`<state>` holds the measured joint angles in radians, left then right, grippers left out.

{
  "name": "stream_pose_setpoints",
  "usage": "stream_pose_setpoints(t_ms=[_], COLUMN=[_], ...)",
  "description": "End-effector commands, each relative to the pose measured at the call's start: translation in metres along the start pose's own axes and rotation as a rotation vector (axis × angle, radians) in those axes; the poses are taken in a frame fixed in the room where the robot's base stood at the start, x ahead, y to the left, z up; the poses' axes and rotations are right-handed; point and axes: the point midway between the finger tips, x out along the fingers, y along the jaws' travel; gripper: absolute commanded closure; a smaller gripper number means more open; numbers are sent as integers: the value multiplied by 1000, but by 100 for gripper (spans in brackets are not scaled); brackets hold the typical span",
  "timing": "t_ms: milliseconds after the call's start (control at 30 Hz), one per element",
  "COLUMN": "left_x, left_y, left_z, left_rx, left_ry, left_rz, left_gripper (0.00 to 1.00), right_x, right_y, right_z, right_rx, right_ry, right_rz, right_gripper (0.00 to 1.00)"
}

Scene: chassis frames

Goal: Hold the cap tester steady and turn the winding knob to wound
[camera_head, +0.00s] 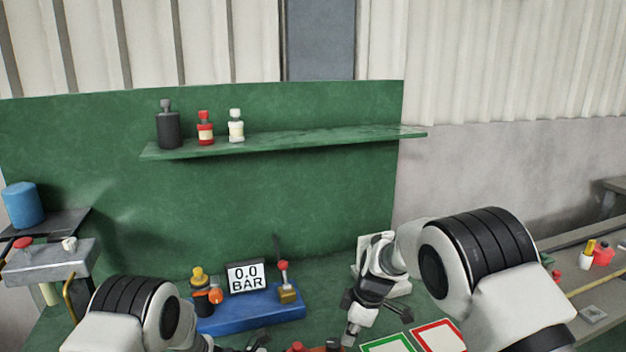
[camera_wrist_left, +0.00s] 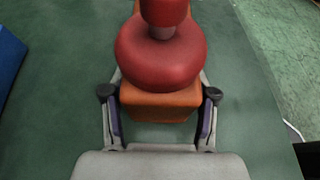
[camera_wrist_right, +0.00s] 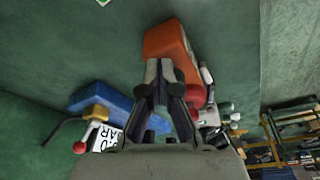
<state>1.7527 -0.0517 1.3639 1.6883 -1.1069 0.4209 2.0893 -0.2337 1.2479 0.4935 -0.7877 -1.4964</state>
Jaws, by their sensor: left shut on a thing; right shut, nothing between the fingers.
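An orange block with a red rounded knob, apparently the cap tester (camera_wrist_left: 160,104), fills the middle of the left wrist view. The red knob (camera_wrist_left: 160,55) sits on top, with a narrower red part above it. My left gripper (camera_wrist_left: 160,97) is shut on the orange body, one finger on each side. The orange block also shows in the right wrist view (camera_wrist_right: 166,42), its knob partly hidden by my right gripper (camera_wrist_right: 162,75). That gripper is shut and empty. I cannot tell whether it touches the knob. In the head view my right gripper (camera_head: 354,330) is low, right of centre.
A blue stand (camera_head: 250,314) carries a "0.0 BAR" display (camera_head: 245,278) and a red-tipped lever (camera_head: 284,280). Green-framed (camera_head: 388,344) and red-framed (camera_head: 438,335) cards lie at the right. A shelf (camera_head: 330,138) with bottles is above.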

Motion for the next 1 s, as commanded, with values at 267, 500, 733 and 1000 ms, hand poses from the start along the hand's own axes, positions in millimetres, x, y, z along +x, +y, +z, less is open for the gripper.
stream_pose_setpoints(t_ms=[267,500,733,1000], left_x=[0,1,1,1], left_y=[0,-1,-1,-1], left_z=[0,0,0,0], left_rx=[0,0,0,0], left_ry=[1,1,1,1], left_rz=[-1,-1,-1,-1], left_gripper=[93,93,93,93], right_x=[0,0,0,0], right_y=[-1,-6,-14,-21], right_z=[-2,0,1,-1], right_rx=[0,0,0,0], right_ry=[1,1,0,1], right_rz=[0,0,-2,-1], right_gripper=[100,100,100,100])
